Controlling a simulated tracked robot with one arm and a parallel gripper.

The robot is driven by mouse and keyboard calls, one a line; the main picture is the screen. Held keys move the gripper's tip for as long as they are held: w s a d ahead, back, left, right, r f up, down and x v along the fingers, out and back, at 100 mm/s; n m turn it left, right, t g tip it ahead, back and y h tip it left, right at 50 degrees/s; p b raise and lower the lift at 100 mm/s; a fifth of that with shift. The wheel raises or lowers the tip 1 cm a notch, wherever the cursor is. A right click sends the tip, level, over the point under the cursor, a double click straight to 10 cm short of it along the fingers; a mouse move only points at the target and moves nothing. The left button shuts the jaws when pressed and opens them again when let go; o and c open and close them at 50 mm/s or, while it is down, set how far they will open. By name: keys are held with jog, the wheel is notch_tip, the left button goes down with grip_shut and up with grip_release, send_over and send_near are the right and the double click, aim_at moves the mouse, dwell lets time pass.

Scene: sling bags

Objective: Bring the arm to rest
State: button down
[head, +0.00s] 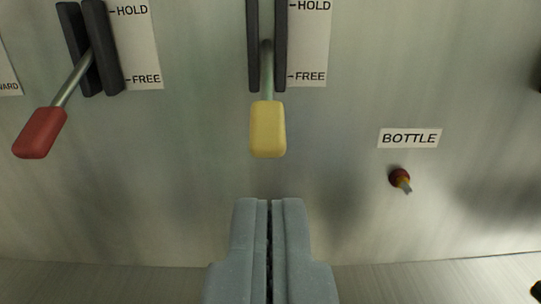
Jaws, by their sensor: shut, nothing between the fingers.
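My gripper (270,203) shows at the bottom middle of the head view. Its two grey fingers are shut together with nothing between them. It is in line with the yellow-handled lever (267,129), below the handle in the picture, with a gap between them. That lever comes out of a dark slot beside a label with HOLD at the top and FREE at the bottom. The rest of my arm is out of view.
A red-handled lever (40,133) leans left from a similar HOLD/FREE slot. A small red knob (400,179) sits under the BOTTLE label (409,138) at right. The metal panel (180,180) between them is bare. A lower edge runs behind my gripper.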

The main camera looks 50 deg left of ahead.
jog(key=s+d+r+m+t+h+p, duration=0.4)
jog(key=s+d+r+m+h+p, duration=0.4)
jog(key=s+d+r+m+h, duration=0.2)
jog(key=s+h, duration=0.2)
jog(key=h, duration=0.2)
jog(key=shift+m+t, duration=0.3)
